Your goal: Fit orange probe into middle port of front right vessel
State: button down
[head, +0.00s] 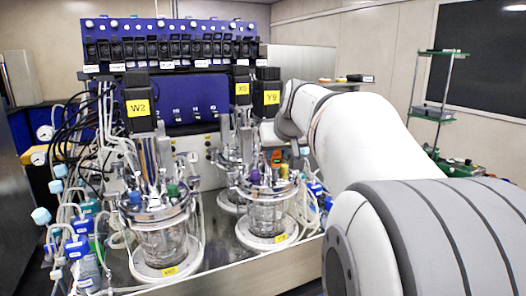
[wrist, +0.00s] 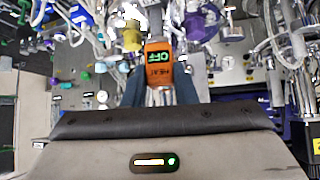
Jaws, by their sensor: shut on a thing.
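The orange probe (wrist: 158,60), with a small display on its head, is between the two dark blue fingers of my gripper (wrist: 160,88) in the wrist view. The gripper is shut on it. A small orange patch (head: 277,157) above the front right vessel in the head view appears to be the probe's head. The front right vessel (head: 266,215) is a glass jar with a metal lid. Its lid carries a purple cap (head: 255,176) and a yellow-green cap (head: 284,171). The middle port and the probe's lower end are hidden, so I cannot tell whether the tip touches the port.
The front left vessel (head: 160,235) stands on the same metal bench, with cables and tubing at its left. Another vessel (head: 229,190) stands behind. Black motor heads (head: 266,92) rise above the vessels close to my arm. A green-shelved rack (head: 436,100) is at right.

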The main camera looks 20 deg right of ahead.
aim_at(277, 163)
jog(key=shift+f, duration=0.2)
jog(key=shift+f+b, duration=0.6)
jog(key=shift+b, duration=0.15)
jog(key=shift+f, duration=0.2)
jog(key=shift+f+b, duration=0.5)
jog(key=shift+b, duration=0.1)
jog(key=shift+f, duration=0.2)
dwell(0.5)
jog(key=c, duration=1.1)
grip_release()
jog(key=shift+s+r, duration=0.1)
jog(key=b+v, duration=0.1)
jog(key=v, duration=0.6)
jog(key=shift+s+r, duration=0.2)
